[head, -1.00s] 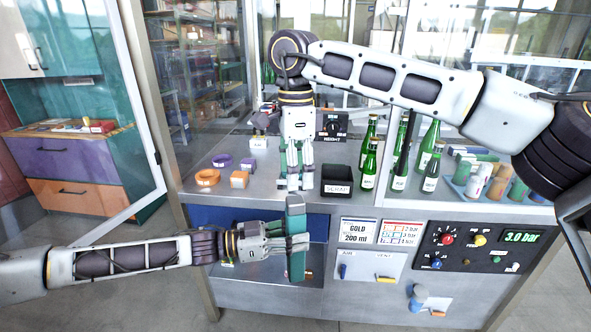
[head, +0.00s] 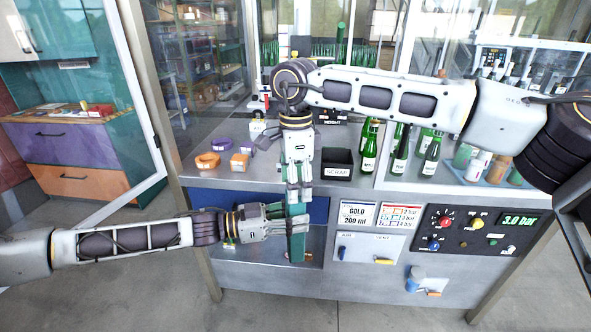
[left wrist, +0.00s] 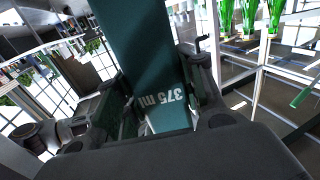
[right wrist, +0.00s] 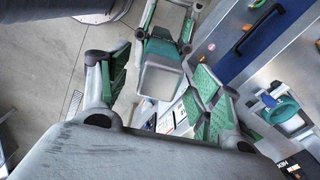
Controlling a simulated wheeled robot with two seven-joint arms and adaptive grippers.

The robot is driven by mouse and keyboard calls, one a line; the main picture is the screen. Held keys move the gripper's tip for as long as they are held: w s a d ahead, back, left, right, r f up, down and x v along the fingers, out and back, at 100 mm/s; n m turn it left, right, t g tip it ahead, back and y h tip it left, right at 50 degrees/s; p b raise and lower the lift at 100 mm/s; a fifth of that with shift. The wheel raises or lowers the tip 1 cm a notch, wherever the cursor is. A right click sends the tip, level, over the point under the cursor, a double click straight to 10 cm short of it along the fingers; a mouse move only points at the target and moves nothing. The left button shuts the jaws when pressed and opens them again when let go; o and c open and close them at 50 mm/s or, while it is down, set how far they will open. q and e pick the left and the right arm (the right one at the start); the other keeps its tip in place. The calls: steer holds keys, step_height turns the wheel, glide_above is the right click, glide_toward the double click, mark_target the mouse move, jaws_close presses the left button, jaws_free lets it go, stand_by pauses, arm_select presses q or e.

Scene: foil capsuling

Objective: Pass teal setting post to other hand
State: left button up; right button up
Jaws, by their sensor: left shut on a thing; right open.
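The teal setting post (head: 298,246) is upright in front of the cabinet in the head view. My left gripper (head: 291,221) is shut on its middle from the left. In the left wrist view the post (left wrist: 148,50) fills the space between the fingers and bears the print "375 ml". My right gripper (head: 299,194) points down from above, open, with its fingers around the post's upper end. In the right wrist view the post's pale end (right wrist: 161,80) lies between the spread fingers. I cannot tell whether those fingers touch it.
Behind the post is the cabinet's worktop, with a black scrap bin (head: 338,164), an orange ring (head: 207,161), a purple ring (head: 221,145) and green bottles (head: 370,150). A control panel (head: 477,232) is at the right. A blue panel (head: 203,211) and open recess lie behind the left gripper.

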steer(key=shift+f, duration=2.05)
steer(key=c, duration=1.3)
arm_select(q)
steer(key=o, duration=1.3)
steer(key=shift+a, duration=0.1)
steer(key=shift+v, duration=5.85)
steer(key=shift+w, duration=0.1)
